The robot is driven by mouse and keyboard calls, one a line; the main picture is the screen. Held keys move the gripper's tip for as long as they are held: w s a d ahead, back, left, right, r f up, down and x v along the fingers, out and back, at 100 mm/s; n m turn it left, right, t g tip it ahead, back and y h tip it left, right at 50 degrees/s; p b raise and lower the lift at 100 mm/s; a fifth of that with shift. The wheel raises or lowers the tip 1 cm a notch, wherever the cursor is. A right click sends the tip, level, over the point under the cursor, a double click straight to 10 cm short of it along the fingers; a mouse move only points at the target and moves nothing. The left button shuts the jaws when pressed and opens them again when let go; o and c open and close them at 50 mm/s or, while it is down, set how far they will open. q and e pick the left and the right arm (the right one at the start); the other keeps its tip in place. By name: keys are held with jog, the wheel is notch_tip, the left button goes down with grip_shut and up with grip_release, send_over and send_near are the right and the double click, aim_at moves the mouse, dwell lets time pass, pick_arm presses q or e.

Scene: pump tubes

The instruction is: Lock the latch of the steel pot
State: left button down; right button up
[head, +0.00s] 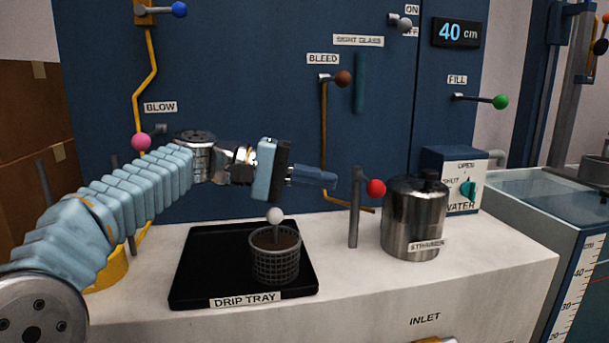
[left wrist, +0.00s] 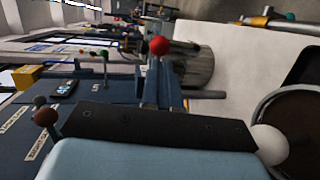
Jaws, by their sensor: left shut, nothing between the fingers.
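The steel pot (head: 413,225) stands upright on the white counter, with a "STRAINER" label low on its front. It also shows in the left wrist view (left wrist: 198,72). A grey post (head: 354,215) stands just left of the pot. A lever with a red knob (head: 376,188) reaches from its top toward the pot; the red knob (left wrist: 159,45) also shows in the left wrist view. My left gripper (head: 334,180) is shut and empty, pointing right, with its tips just left of the post. Whether they touch it I cannot tell. My right gripper is out of view.
A black drip tray (head: 200,270) lies below my left arm, holding a mesh basket (head: 275,262) with a white knob (head: 275,215). The brown bleed knob (head: 343,78) is above the gripper. A water switch box (head: 477,180) stands behind the pot. A water tank (head: 560,215) is at right.

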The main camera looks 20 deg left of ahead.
aim_at(367, 181)
pick_arm(q)
jog(key=x, duration=0.5)
jog(key=shift+d+f, duration=0.1)
dwell(0.3)
